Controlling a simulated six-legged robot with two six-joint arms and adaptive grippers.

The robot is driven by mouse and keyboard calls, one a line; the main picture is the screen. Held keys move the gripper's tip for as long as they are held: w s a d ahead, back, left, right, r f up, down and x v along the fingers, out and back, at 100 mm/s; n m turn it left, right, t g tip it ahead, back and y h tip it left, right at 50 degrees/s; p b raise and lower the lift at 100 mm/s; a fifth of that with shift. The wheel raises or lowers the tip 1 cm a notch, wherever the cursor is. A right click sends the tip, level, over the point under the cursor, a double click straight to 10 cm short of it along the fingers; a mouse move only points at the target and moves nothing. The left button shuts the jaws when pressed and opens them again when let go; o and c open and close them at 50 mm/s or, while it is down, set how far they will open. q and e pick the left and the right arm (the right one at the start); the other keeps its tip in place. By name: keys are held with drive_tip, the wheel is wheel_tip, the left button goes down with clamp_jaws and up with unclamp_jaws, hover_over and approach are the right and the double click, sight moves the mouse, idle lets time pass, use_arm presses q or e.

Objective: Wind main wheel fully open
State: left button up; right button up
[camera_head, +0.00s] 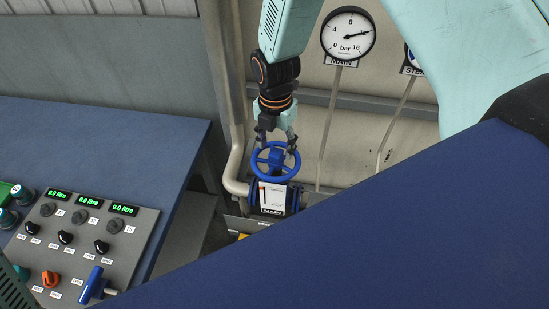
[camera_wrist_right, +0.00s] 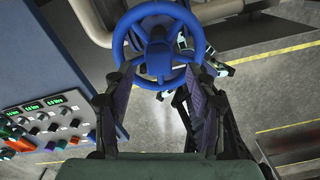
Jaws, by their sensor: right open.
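The main wheel (camera_head: 275,162) is a blue spoked handwheel on top of a blue valve body with a white plate and a label reading MAIN (camera_head: 272,199). My right gripper (camera_head: 277,143) comes down from above, with its fingers at the wheel's far rim. In the right wrist view the main wheel (camera_wrist_right: 158,45) fills the top middle. There my right gripper (camera_wrist_right: 160,92) is open, with one finger on each side of the wheel's lower part. I cannot tell whether the fingers touch the rim. My left gripper is not in view.
A control panel (camera_head: 75,240) with green displays, knobs and a blue lever stands at left. A large blue surface (camera_head: 390,240) covers the lower right.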

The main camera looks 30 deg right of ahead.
wheel_tip(320, 180, up, 4)
drive_tip(key=shift+w+d+r, duration=0.1)
drive_tip(key=shift+r, duration=0.3)
idle(0.5)
drive_tip(key=shift+f, duration=0.1)
